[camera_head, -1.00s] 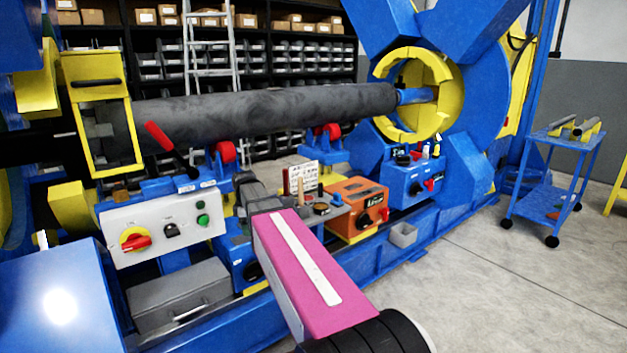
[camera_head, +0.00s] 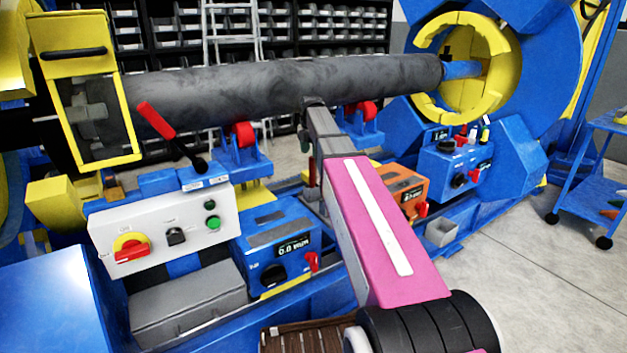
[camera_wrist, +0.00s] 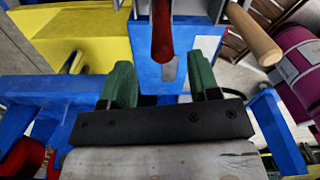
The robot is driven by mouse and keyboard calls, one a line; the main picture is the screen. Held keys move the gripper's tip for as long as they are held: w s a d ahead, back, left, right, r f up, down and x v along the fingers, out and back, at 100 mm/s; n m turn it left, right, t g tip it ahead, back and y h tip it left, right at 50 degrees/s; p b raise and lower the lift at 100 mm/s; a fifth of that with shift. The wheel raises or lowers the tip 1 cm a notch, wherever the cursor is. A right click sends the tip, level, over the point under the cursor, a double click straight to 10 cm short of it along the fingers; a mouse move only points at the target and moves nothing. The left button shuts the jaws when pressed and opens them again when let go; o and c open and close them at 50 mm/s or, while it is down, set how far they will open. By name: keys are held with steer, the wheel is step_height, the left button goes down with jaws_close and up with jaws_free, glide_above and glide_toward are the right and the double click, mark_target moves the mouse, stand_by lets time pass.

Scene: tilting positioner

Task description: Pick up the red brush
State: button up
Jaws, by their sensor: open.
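In the wrist view a dark red rounded bar (camera_wrist: 162,32) reaches in from the top, between my two green fingers and beyond their tips. It may be the red brush's handle, but no bristles show and I cannot tell for sure. My gripper (camera_wrist: 160,78) is open, with a clear gap between the fingers and nothing held. In the head view my arm hides most of the gripper and the tool area in front of the roller. A small reddish upright piece (camera_head: 311,171) shows just left of my arm there.
A long dark roller (camera_head: 270,90) spans behind my gripper. A red-gripped lever (camera_head: 156,119) and a white control panel (camera_head: 165,228) stand left. Blue (camera_head: 280,250) and orange (camera_head: 407,189) boxes flank my arm. A wooden stick (camera_wrist: 254,34) is at the upper right in the wrist view.

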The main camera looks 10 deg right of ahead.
mark_target(312, 165)
steer(key=shift+d+f, duration=0.15)
steer(key=shift+f, duration=3.1)
steer(key=c, duration=1)
